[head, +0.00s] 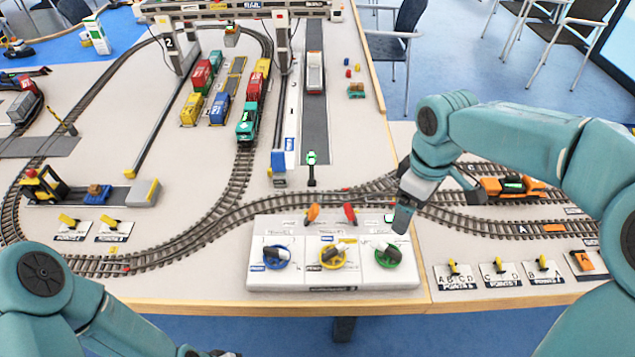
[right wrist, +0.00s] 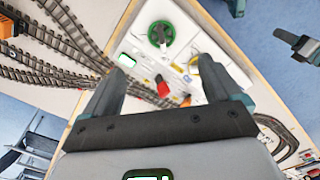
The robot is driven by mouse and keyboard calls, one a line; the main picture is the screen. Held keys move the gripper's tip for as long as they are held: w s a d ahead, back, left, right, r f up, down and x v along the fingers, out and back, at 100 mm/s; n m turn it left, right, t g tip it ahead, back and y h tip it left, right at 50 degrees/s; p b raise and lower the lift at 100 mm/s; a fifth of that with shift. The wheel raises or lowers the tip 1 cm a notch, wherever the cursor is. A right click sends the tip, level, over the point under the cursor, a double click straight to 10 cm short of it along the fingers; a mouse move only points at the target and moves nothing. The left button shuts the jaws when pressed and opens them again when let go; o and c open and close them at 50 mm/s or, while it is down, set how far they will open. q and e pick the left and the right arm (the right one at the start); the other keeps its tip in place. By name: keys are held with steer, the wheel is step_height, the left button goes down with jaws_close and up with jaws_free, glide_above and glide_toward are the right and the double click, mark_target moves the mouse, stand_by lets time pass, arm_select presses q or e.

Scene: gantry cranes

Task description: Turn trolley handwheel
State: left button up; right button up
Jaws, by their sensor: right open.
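My right gripper (head: 402,222) is above the panel's right back part, just behind the green wheel. In the right wrist view its fingers (right wrist: 160,84) are apart and empty, with the green wheel (right wrist: 161,33) and part of the yellow wheel beyond them. My left gripper (head: 212,353) barely shows at the bottom edge; its jaws are hidden.
An orange locomotive (head: 510,187) stands at the right. Points plates with yellow levers (head: 454,268) lie right of the panel. The gantry crane (head: 240,10) is at the back.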

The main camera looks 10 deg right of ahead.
steer(key=m, duration=0.2)
glide_above(333, 249)
steer(key=shift+m, duration=0.4)
step_height(333, 249, down, 16)
steer(key=shift+a+f+p, duration=0.1)
steer(key=shift+p, duration=0.35)
steer(key=shift+s, duration=0.15)
steer(key=shift+c, duration=1.3)
steer(key=shift+f, duration=0.1)
steer(key=c, duration=0.8)
